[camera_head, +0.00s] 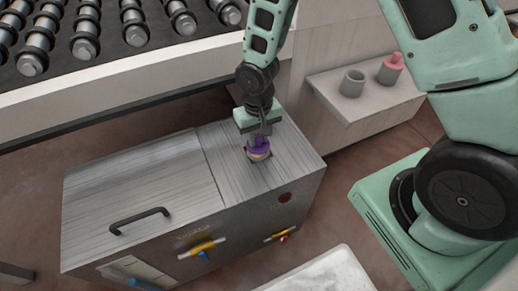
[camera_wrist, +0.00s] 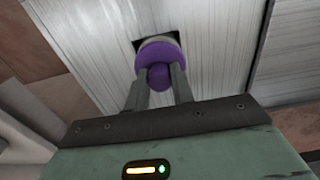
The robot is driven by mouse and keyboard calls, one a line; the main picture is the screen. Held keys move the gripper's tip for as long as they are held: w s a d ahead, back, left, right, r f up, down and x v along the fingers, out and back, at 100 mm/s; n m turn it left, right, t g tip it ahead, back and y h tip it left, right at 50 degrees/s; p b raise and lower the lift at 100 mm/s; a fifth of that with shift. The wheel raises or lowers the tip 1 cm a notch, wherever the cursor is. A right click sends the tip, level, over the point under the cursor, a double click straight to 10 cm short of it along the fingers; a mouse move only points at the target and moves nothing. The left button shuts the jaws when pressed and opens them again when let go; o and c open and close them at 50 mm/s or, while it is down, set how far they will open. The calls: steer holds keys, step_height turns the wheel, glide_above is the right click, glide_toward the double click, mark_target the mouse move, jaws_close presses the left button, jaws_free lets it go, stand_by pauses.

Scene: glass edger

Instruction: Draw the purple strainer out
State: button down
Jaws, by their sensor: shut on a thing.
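The purple strainer (camera_head: 259,146) stands at a dark square opening in the metal lid of the floor tank (camera_head: 190,158). A pale grey section shows below its purple top. In the wrist view the purple strainer (camera_wrist: 160,60) has a round knob between my fingers, and the pale section sits at the dark opening. My gripper (camera_head: 259,136) is shut on the knob from above; it also shows in the wrist view (camera_wrist: 159,80). How much of the strainer is inside the opening is hidden.
A black handle (camera_head: 140,221) is on the tank's left lid. Yellow valve levers (camera_head: 202,248) stick out at its front. A shelf (camera_head: 395,108) at right holds a grey cup (camera_head: 352,83) and a pink-topped one (camera_head: 390,68). A roller conveyor (camera_head: 120,35) runs behind.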

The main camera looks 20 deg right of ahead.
steer(key=shift+r+p, duration=2.55)
steer(key=shift+r, duration=0.65)
steer(key=shift+r+p, duration=1.7)
steer(key=shift+r, duration=0.25)
